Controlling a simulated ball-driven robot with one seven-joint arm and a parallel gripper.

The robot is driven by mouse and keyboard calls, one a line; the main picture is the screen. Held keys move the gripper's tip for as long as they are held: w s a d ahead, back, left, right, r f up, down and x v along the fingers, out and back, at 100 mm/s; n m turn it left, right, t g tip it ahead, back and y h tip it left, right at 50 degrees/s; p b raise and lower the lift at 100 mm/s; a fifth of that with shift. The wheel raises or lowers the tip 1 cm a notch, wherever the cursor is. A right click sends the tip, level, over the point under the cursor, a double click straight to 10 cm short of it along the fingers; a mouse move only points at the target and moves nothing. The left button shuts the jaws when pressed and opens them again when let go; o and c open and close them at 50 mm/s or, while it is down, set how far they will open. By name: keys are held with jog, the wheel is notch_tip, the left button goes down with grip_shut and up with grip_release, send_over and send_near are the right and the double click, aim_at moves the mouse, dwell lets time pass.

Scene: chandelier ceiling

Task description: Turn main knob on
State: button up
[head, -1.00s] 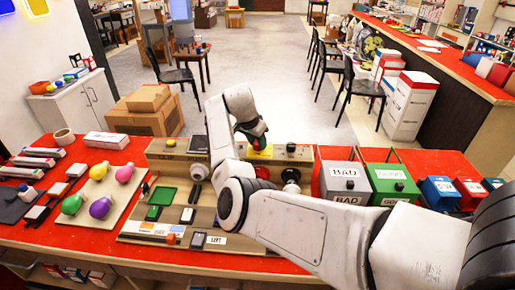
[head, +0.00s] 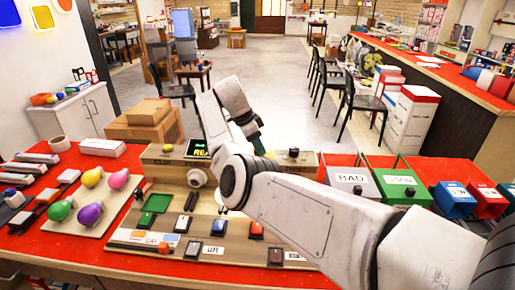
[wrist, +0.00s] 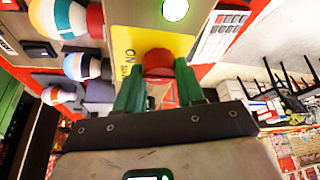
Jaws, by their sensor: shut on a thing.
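In the wrist view, my gripper (wrist: 159,88) has its green fingers closed on both sides of a red knob (wrist: 158,63). The knob sits on a yellow plate (wrist: 184,44) with "ON" printed beside it. A round lamp (wrist: 175,9) near the plate glows pale green-white. In the head view, my gripper (head: 258,144) is at the back of the control console (head: 165,160), and my arm hides the knob. A small display (head: 199,148) on the console is lit with green letters, partly covered by my arm.
Colored bulbs (head: 91,177) stand on a board at left. The grey BAD bin (head: 350,178) and a green bin (head: 398,188) stand right of the console, with blue and red bins beyond.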

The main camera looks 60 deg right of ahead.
dwell(0.4)
jog(key=o, duration=1)
jog(key=shift+r, duration=0.15)
jog(key=b+v, duration=0.1)
jog(key=v, duration=0.9)
jog(key=shift+w+r, duration=0.15)
jog(key=shift+r, duration=0.1)
